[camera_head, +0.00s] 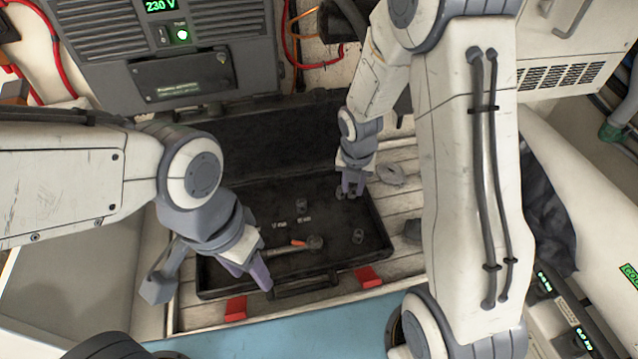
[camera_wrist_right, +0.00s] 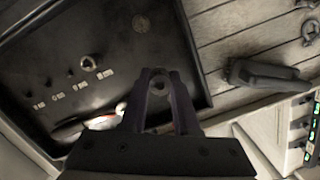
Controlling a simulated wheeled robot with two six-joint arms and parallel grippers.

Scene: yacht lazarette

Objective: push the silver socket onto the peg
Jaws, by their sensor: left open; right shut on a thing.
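My right gripper (camera_head: 350,190) is shut on a small socket low over the right back part of the open case (camera_head: 225,283). In the right wrist view the held socket (camera_wrist_right: 159,84) is a small greyish ring between the fingertips, partly hidden by them. Another round socket (camera_head: 302,204) stands by the pale labels in the case; it also shows in the right wrist view (camera_wrist_right: 88,63). A further socket (camera_head: 358,236) sits apart to the right. The peg is too small to tell clearly. My left gripper (camera_head: 256,272) is open and empty over the case's front left edge.
A ratchet (camera_head: 314,242) with a red-marked handle lies in the front of the case. The raised dark lid (camera_head: 270,140) stands behind. A grey shackle-like object (camera_head: 390,174) lies on the planks at right.

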